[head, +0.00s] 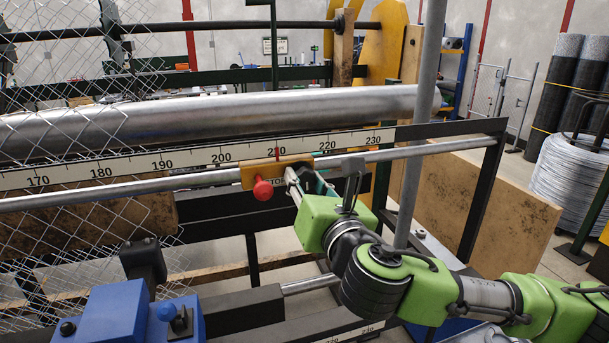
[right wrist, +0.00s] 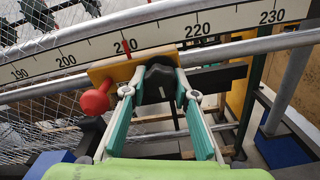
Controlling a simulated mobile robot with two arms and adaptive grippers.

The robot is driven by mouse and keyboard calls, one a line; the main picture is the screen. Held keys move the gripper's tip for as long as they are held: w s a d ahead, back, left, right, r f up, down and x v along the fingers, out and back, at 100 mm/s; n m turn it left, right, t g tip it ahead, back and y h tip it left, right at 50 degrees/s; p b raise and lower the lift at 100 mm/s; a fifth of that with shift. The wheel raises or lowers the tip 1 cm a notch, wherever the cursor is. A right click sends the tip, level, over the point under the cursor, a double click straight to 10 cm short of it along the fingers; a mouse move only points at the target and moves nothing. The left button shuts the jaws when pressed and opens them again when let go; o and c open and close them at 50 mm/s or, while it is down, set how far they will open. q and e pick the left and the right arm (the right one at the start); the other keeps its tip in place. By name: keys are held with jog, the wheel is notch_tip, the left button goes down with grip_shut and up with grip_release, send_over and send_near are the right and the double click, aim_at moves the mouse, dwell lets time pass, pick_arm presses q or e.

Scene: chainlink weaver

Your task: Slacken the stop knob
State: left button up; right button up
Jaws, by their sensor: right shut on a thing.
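The yellow stop block (head: 247,178) sits on a round steel rail below the number scale, near the 210 mark. It shows in the right wrist view (right wrist: 100,72) too. A red ball (head: 263,190) sticks out from its left part; it also shows in the right wrist view (right wrist: 95,101). A black knob (right wrist: 158,78) is on the block's front, right of the red ball. My right gripper (right wrist: 158,92) has its two fingers on either side of this black knob and is shut on it. In the head view my right gripper (head: 303,182) hides the knob. My left gripper is not in view.
The scale (head: 130,167) runs just above the rail (head: 120,190), with a large steel roller (head: 220,120) behind. Chain-link mesh (head: 60,130) hangs at the left. A blue housing (head: 130,312) stands at the front left. A grey upright pole (head: 418,130) rises behind my right arm.

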jog(key=shift+f+n+p, duration=0.2)
jog(key=shift+n+p, duration=0.6)
jog(key=shift+n, duration=1.5)
jog(key=o, duration=1.1)
jog(key=shift+d, duration=0.1)
jog(key=shift+r, duration=0.1)
jog(key=v, duration=0.7)
jog(key=shift+s, duration=0.2)
